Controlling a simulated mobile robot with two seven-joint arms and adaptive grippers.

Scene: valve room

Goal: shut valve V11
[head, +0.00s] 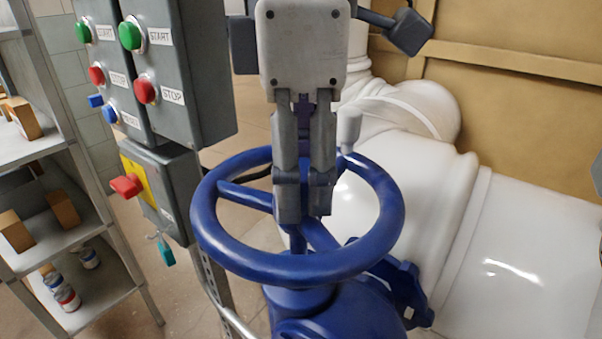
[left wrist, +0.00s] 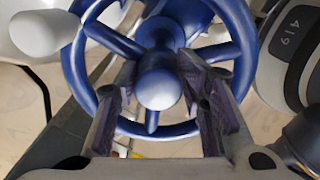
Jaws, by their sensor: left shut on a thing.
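A blue handwheel (head: 300,270) with spokes sits on a blue valve body (head: 345,315) in the middle of the head view. A pale grip knob (head: 348,130) stands on its far rim. My left gripper (head: 303,208) reaches down over the middle of the wheel and is shut on it. In the left wrist view the handwheel (left wrist: 240,45) fills the top middle, with its round hub (left wrist: 159,89) between my fingers (left wrist: 160,95). The fingers lie among the spokes; their exact contact is partly hidden. No V11 label is readable. My right gripper is not in view.
Grey control boxes (head: 185,60) with green, red and blue buttons stand close left of the wheel. A red knob (head: 126,186) and a hanging teal tag (head: 166,252) are below. A metal shelf (head: 85,292) stands at far left. Large white pipes (head: 540,250) fill the right.

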